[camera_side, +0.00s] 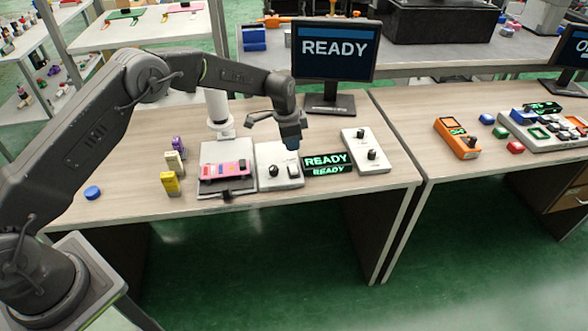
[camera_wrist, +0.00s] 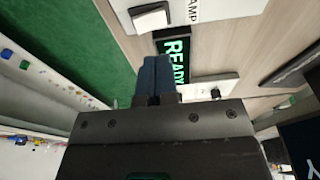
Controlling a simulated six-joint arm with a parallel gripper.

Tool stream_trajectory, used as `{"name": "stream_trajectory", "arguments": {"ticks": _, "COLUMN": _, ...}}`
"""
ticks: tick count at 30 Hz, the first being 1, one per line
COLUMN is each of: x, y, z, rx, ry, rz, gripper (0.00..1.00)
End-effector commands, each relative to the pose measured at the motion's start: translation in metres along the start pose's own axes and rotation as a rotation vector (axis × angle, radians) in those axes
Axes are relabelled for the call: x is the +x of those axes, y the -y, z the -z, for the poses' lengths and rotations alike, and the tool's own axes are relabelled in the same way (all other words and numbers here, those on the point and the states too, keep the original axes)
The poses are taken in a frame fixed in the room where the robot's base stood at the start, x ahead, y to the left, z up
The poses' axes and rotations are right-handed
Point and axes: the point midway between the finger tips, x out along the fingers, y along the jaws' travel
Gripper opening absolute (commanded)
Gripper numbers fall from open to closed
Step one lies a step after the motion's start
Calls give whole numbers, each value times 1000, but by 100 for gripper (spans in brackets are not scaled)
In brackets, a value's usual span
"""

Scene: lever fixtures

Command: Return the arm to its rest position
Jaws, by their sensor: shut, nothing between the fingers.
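My gripper (camera_side: 291,143) hangs from my outstretched arm, just above the white switch box (camera_side: 280,172) in the side view. That box carries a dark knob and a pale rocker switch. In the wrist view the blue fingertips (camera_wrist: 153,72) of my gripper are together with nothing between them. A green READY display (camera_side: 328,163) lies beside the box, and it also shows in the wrist view (camera_wrist: 174,58). A second white box (camera_side: 366,157) with dark knobs stands to its right. I cannot tell whether the fingertips touch the first box.
A monitor (camera_side: 334,52) reading READY stands behind. Left on the desk (camera_side: 130,199) are a pink panel (camera_side: 225,170) on a tray, yellow (camera_side: 170,183) and purple (camera_side: 178,145) pieces, and a blue disc (camera_side: 92,193). An orange device (camera_side: 457,139) is on the right desk.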

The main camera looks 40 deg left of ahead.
Motion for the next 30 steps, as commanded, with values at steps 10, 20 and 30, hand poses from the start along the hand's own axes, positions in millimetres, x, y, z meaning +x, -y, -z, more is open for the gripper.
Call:
{"name": "stream_trajectory", "arguments": {"ticks": 10, "x": -6, "y": 0, "z": 1, "rx": 0, "ry": 0, "rz": 0, "gripper": 0}}
{"name": "stream_trajectory", "arguments": {"ticks": 20, "x": -67, "y": -8, "z": -3, "rx": -64, "ry": -25, "rz": 35, "gripper": 0}}
{"name": "stream_trajectory", "arguments": {"ticks": 30, "x": -210, "y": -64, "z": -54, "rx": -267, "ry": -94, "rz": 116, "gripper": 0}}
